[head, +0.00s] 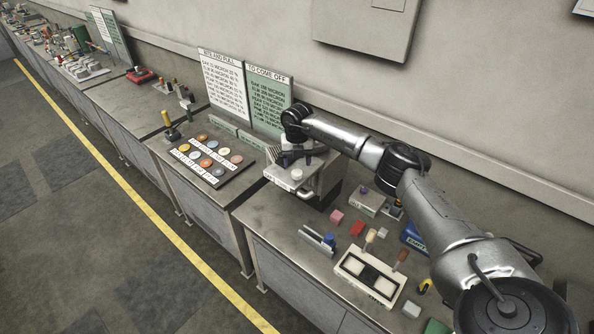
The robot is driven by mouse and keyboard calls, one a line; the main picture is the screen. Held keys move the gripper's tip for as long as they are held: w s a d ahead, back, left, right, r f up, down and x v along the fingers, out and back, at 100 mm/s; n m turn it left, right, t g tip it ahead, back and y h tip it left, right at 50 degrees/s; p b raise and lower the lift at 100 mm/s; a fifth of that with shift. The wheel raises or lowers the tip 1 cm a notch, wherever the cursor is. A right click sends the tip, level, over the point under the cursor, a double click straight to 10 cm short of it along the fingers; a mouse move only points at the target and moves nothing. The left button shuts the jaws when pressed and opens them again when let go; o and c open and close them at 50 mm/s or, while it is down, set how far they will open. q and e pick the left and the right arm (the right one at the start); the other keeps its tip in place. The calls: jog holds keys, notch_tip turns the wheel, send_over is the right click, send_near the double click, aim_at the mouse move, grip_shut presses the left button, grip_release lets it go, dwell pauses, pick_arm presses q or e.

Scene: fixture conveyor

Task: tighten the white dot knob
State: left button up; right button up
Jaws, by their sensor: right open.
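A grey boxy fixture (325,183) stands on the bench in the middle of the view, with pale round parts and a small label on its front. A small round white knob (296,174) shows on its top near the front edge. I cannot make out a white dot on it at this size. My right gripper (292,163) comes down over the fixture from the upper right. It is open, close above or beside the knob; I cannot tell whether it touches. The gripper and wrist hide part of the fixture's top. My left gripper is not in view.
A board of coloured discs (210,178) lies left of the fixture, with two text panels (225,84) behind. A yellow line (150,205) crosses the floor.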

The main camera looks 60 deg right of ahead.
aim_at(297, 172)
notch_tip(297, 172, up, 9)
jog(key=b, duration=0.1)
dwell(0.3)
dwell(0.4)
jog(key=shift+f, duration=0.1)
